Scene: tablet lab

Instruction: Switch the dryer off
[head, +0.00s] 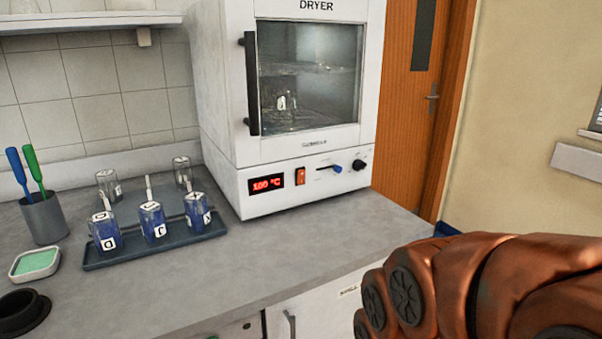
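The dryer (222,110) is a white cabinet on the grey counter, with its windowed door shut. A small glass vessel (284,103) shows inside behind the window. On its lower panel are a lit red display (266,183) that seems to read 100 °C, an orange-red rocker switch (300,177), a slider or lever with a blue tip (337,169) and a black knob (359,165). The copper-coloured part of my arm fills the lower right, apart from the dryer. My gripper's fingers are not in view.
A dark tray (99,265) with several blue-filled labelled vessels stands left of the dryer. A cup with brushes (44,217), a green sponge dish (35,262) and a black ring-shaped object (20,312) are further left. The counter (270,255) before the dryer is clear.

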